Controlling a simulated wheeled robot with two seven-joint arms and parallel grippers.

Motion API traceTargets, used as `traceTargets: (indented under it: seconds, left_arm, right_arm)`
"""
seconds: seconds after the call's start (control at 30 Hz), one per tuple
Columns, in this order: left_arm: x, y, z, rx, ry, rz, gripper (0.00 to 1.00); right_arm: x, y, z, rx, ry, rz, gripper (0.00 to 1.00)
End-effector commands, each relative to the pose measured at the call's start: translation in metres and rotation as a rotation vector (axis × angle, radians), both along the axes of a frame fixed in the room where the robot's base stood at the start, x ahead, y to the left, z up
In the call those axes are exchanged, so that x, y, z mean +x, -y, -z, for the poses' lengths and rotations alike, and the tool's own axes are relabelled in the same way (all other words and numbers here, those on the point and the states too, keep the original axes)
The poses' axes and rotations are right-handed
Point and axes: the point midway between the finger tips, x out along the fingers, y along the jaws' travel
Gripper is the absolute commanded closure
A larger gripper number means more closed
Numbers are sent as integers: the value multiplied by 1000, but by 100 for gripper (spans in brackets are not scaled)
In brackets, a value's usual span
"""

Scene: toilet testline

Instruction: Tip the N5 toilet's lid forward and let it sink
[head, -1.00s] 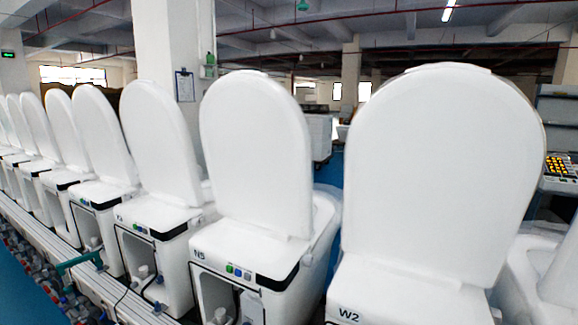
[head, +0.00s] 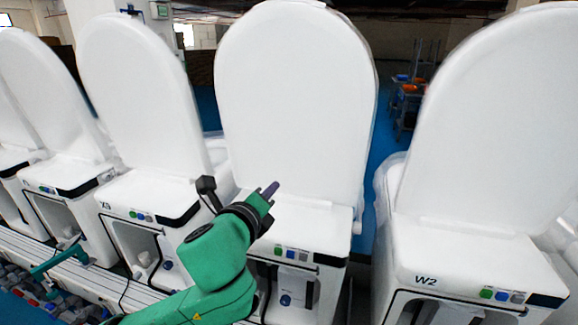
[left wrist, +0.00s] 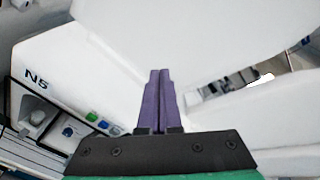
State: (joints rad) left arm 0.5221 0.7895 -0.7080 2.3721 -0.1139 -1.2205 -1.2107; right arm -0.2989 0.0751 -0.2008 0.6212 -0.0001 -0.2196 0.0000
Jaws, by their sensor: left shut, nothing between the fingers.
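The N5 toilet (head: 318,232) stands in the middle of the head view, its label hidden there behind my left arm. Its white lid (head: 295,95) is upright. In the left wrist view the N5 label (left wrist: 36,79) shows on the white body, and the lid (left wrist: 200,40) fills the top. My left gripper (head: 271,188) is shut and empty, with its purple fingers in front of the lower part of the lid. In the left wrist view the fingertips (left wrist: 160,72) overlap the lid's lower area; I cannot tell whether they touch it. My right gripper is not in view.
The W2 toilet (head: 440,262) with its lid up (head: 500,120) stands close on the right. The X3 toilet (head: 150,195), lid up, stands on the left, with more beyond. A rail (head: 90,272) with clutter runs along the front left. A narrow floor gap separates N5 and W2.

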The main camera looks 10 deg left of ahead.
Motion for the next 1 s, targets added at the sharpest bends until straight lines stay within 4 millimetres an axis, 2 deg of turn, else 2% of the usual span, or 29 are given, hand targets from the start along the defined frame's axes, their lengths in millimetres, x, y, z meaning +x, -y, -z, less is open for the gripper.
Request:
traceTargets:
  seconds: [0.03,0.1,0.2,0.23,0.37,0.6,0.7,0.8,1.0]
  left_arm:
    - [5,-4,-41,232,124,24,100]
    - [7,-8,-80,516,245,36,100]
    - [6,-17,-115,781,343,17,100]
    - [6,-18,-121,828,358,11,100]
    - [14,-21,-132,902,379,1,100]
    - [66,-16,-140,896,379,3,100]
    - [83,-16,-142,896,377,2,100]
    - [89,-15,-143,895,379,3,100]
    - [89,-15,-142,894,378,4,100]
  right_arm:
    - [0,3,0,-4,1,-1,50]
    - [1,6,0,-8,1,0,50]
    - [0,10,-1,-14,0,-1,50]
    - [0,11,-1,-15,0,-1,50]
    - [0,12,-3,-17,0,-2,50]
    - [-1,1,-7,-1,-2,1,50]
    - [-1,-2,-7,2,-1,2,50]
    - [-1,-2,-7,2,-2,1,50]
    - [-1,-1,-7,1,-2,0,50]
